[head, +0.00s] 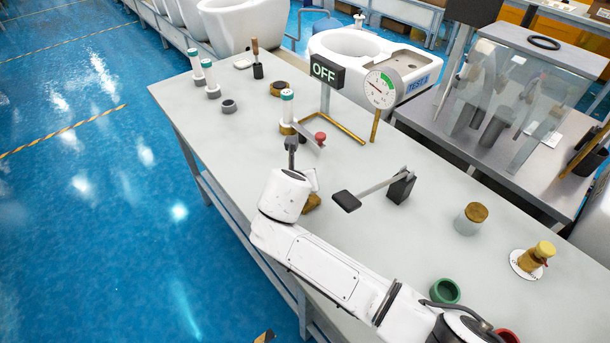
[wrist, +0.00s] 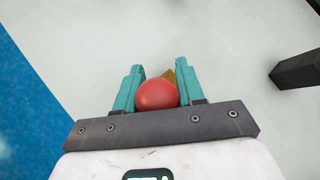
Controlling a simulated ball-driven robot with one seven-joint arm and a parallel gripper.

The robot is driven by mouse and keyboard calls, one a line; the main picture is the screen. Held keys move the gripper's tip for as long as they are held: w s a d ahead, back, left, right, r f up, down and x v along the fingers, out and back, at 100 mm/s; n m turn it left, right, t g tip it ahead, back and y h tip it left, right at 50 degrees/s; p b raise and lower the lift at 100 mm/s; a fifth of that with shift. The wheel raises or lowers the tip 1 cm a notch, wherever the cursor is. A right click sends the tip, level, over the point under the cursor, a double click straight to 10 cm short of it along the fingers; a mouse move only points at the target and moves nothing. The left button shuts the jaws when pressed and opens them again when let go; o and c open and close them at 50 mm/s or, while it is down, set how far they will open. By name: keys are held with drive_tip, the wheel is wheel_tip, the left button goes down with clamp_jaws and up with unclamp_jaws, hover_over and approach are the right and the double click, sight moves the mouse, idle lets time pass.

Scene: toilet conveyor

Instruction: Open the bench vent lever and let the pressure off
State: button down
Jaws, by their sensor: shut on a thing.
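In the wrist view my gripper (wrist: 158,72) has its teal fingers shut on a red ball knob (wrist: 157,95). A bit of brass (wrist: 168,75) shows just beyond the knob. In the head view my wrist covers the fingers and the held knob; a brass-coloured piece (head: 312,202) shows beside it on the bench. I take this knob to be the vent lever's handle, but its arm and angle are hidden. The round pressure gauge (head: 380,88) stands behind on a brass pipe, with its dark needle toward the upper left. The sign (head: 327,71) beside it reads OFF in green.
A black-ended lever (head: 346,200) lies right of my wrist. Another red knob (head: 320,137) on a metal arm is behind it. White-and-green cylinders (head: 287,106) stand farther back. Open floor lies left.

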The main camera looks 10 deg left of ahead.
drive_tip(key=shift+s+a+f+n+t+h, duration=0.25)
drive_tip(key=shift+s+a+t+h, duration=0.2)
drive_tip(key=shift+t, duration=0.25)
drive_tip(key=shift+s, duration=0.1)
drive_tip(key=c, duration=0.8)
unclamp_jaws()
drive_tip(key=shift+r, duration=0.1)
drive_tip(key=v, duration=1)
drive_tip(key=shift+s, duration=0.4)
